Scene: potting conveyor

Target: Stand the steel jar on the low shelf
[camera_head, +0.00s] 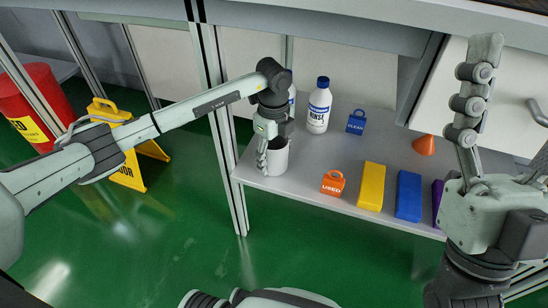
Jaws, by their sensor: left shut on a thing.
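The steel jar (279,162) is a plain grey cylinder, upright at the left front of the low shelf (300,189). Its base looks at or just above the shelf surface; I cannot tell whether it touches. My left gripper (268,145) comes down from above and is shut on the jar, with a finger along its left side. The gripper hides the jar's top. My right gripper (508,110) is at the right, fingers pointing up and spread, empty and away from the jar.
Behind the jar stand a white rinse bottle (319,106) and another, partly hidden bottle. A post (225,150) stands left.

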